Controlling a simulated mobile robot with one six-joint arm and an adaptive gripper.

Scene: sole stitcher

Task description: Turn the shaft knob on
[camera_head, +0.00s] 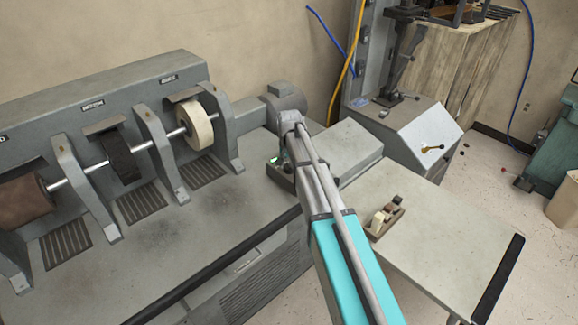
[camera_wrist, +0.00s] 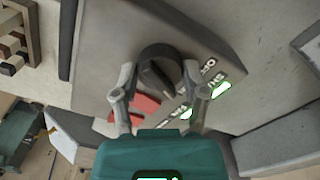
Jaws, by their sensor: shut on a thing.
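The round black shaft knob (camera_wrist: 157,62) sits on a grey control panel (camera_wrist: 205,38) in the wrist view. It has a raised grip bar with a pale pointer line. My gripper (camera_wrist: 158,73) has one finger on each side of the knob and is shut on it. White lettering and green-lit marks (camera_wrist: 222,90) are on the panel beside the right finger. In the head view my gripper (camera_head: 281,160) is at the panel box at the right end of the machine; my arm hides the knob there.
A red part (camera_wrist: 146,103) lies just below the knob, partly behind my fingers. The sole stitcher machine (camera_head: 100,90) with wheels on a shaft (camera_head: 90,168) fills the left. A side table (camera_head: 450,215) with a small wooden holder (camera_head: 385,220) is at right.

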